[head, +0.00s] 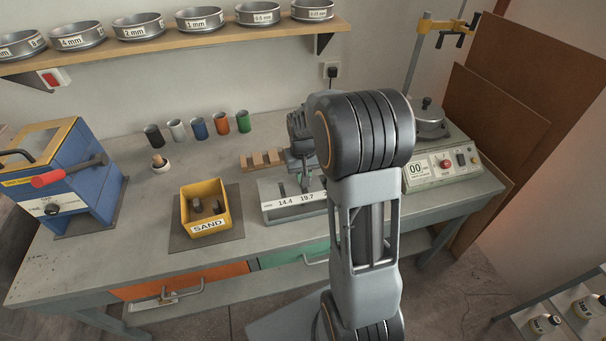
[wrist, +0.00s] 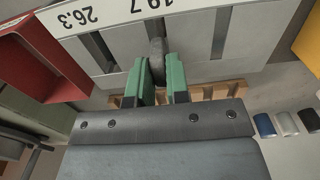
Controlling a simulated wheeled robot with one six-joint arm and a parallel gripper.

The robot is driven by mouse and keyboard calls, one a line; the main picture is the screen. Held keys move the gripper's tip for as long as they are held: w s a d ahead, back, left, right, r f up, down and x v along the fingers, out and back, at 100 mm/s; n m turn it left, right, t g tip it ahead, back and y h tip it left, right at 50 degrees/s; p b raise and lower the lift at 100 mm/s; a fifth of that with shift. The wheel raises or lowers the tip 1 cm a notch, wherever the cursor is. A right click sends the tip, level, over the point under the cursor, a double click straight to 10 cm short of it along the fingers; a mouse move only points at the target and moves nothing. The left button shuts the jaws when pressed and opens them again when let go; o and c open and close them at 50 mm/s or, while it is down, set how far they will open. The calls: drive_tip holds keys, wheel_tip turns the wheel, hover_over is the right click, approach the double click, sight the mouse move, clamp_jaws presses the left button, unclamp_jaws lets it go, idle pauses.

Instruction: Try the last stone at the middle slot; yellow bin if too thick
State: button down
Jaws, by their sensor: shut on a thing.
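My gripper (wrist: 158,74) has green fingers shut on a dark grey rounded stone (wrist: 157,50). In the wrist view the stone is at the middle slot of the grey gauge plate (wrist: 200,62), by the 19.7 mark; I cannot tell how far it is into the slot. The yellow bin (head: 208,226), marked SAND, stands left of the gauge with dark stones inside.
A notched wooden rack (head: 262,160) lies behind the gauge and looks empty where visible. A red bin (wrist: 38,60) shows beside the gauge in the wrist view. Coloured cups (head: 200,129) stand at the back, and a blue machine (head: 75,185) at the left.

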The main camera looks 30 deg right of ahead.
drive_tip(key=shift+f+b, duration=0.5)
drive_tip(key=shift+f, duration=0.25)
idle(0.6)
idle(0.5)
drive_tip(key=c, duration=1)
unclamp_jaws()
wheel_tip(320, 180, up, 14)
drive_tip(key=shift+f, duration=0.1)
drive_tip(key=s+a+n+t, duration=0.1)
drive_tip(key=s+a, duration=0.2)
drive_tip(key=s, duration=0.2)
drive_tip(key=s+a+f+t, duration=0.1)
drive_tip(key=s+a, duration=0.2)
drive_tip(key=s, duration=0.2)
drive_tip(key=s+a+f+n+t, duration=0.1)
drive_tip(key=s+a, duration=0.2)
drive_tip(key=s, duration=0.3)
drive_tip(key=shift+a+f+n+t, duration=0.1)
drive_tip(key=shift+a+n+t, duration=0.2)
drive_tip(key=shift+t, duration=0.1)
